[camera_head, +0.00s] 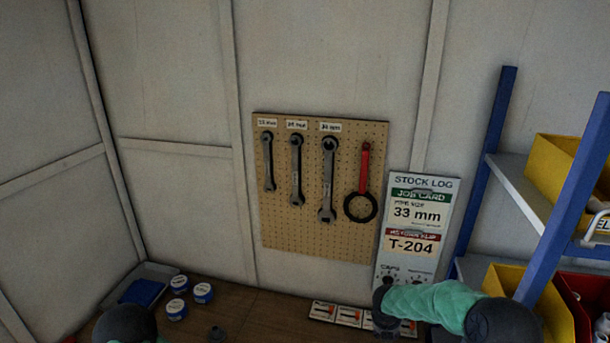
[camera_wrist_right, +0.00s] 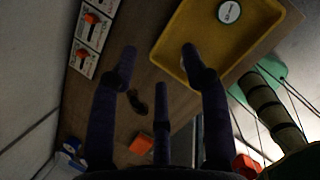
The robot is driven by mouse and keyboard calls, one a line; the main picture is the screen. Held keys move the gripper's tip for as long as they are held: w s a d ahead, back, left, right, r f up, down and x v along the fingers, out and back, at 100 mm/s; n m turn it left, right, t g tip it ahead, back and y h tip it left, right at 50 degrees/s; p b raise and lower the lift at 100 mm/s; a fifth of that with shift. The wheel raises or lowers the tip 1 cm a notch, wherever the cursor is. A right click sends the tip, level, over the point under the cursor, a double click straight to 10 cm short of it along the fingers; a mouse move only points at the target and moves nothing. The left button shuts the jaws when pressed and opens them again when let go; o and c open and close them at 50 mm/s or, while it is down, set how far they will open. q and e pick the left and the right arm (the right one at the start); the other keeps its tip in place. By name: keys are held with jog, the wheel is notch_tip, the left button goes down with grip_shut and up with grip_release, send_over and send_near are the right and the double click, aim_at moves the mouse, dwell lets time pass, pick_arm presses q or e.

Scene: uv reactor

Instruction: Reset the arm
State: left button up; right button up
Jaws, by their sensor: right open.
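My right arm (camera_head: 425,303) comes in from the right at the bottom of the head view, with a green sleeve and dark joints. Its gripper cannot be made out there. In the right wrist view my right gripper (camera_wrist_right: 158,60) is open, its dark fingers spread wide with nothing between them. It is over the wooden bench, beside a yellow tray (camera_wrist_right: 167,62). A dark rounded part of my left arm (camera_head: 125,325) shows at the bottom left of the head view; the left gripper is outside the picture.
A pegboard (camera_head: 285,230) holds several wrenches on the wall. A stock log board (camera_head: 420,190) reads 33 mm and T-204. A blue-posted shelf (camera_head: 520,180) with yellow bins stands right. Small tins (camera_head: 203,292) stand on the bench (camera_head: 260,315). An orange block (camera_wrist_right: 140,145) lies below the fingers.

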jog(key=s+a+f+m+g+y, duration=0.1)
jog(key=s+a+f+m+y, duration=0.2)
jog(key=s+a+f+m, duration=0.3)
jog(key=s+a+f+m+g+y, duration=0.2)
jog(key=s+a+f+m, duration=0.2)
jog(key=s+f+m, duration=0.35)
jog(key=s+a+f+m+y, duration=0.1)
jog(key=s+a+f+m, duration=0.15)
jog(key=s+m, duration=0.7)
jog(key=s+a+f+m, duration=0.1)
jog(key=s+f+m, duration=0.2)
jog(key=s+m, duration=0.65)
pick_arm(q)
notch_tip(320, 180, down, 25)
jog(key=b, duration=2.5)
jog(key=shift+w, duration=0.35)
pick_arm(e)
notch_tip(320, 180, down, 23)
jog(key=a+n, duration=0.1)
jog(key=n, duration=0.1)
jog(key=shift+a, duration=0.3)
jog(key=shift+w+n, duration=0.1)
jog(key=shift+n, duration=0.15)
